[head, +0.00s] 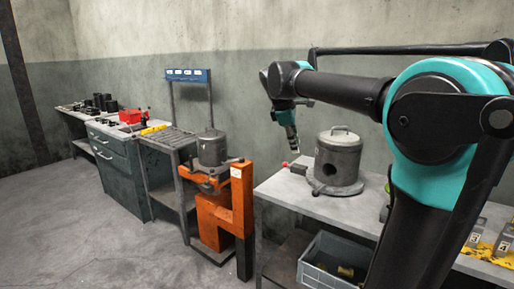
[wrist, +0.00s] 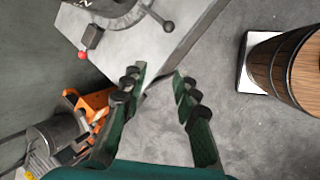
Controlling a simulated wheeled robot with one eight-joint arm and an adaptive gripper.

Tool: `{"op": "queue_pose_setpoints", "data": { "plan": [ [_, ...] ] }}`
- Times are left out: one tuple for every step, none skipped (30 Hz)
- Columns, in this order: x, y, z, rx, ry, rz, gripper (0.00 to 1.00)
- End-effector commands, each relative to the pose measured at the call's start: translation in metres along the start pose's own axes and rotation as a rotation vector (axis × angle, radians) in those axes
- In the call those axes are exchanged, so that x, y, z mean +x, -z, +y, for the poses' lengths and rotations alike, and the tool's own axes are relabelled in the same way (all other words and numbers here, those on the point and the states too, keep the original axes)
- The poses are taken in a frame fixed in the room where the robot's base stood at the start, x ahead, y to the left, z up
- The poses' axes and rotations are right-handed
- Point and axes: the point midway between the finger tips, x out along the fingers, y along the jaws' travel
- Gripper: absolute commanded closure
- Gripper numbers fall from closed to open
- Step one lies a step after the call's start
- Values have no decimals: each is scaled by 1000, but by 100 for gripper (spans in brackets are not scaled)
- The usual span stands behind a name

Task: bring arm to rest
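My gripper (head: 294,150) hangs pointing down at the end of my raised arm, left of a grey lidded pot-like furnace (head: 340,158) on the right-hand table (head: 300,188). In the wrist view my gripper (wrist: 160,78) has its two dark green and black fingers spread apart. Nothing is between them. Below the fingers show the corner of the grey table (wrist: 140,35) and bare concrete floor.
A lever with a red knob (wrist: 83,56) sits at the table's edge. An orange stand (head: 232,195) carries a grey pot (head: 211,150). A grey crate (head: 325,265) is below the table. A wooden barrel (wrist: 286,65) stands on the floor. Open floor lies left.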

Motion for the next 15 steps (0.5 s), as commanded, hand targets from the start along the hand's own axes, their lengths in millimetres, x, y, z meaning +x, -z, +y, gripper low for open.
{"op": "queue_pose_setpoints", "data": {
  "plan": [
    [13,-3,-10,48,6,11,70],
    [21,-4,-16,82,10,18,70],
    [32,-6,-24,128,15,28,70],
    [41,-7,-31,167,20,37,70],
    [50,-9,-40,208,24,46,70],
    [65,-11,-52,271,33,59,70],
    [76,-13,-63,322,40,69,70],
    [89,-16,-76,380,48,81,70],
    [106,-19,-94,461,59,97,70],
    [119,-21,-109,525,69,109,70],
    [132,-24,-124,588,80,121,70],
    [147,-27,-144,674,93,137,70],
    [159,-29,-161,739,103,149,70],
    [170,-31,-177,802,115,160,70],
    [183,-34,-199,886,130,174,70]
  ]
}}
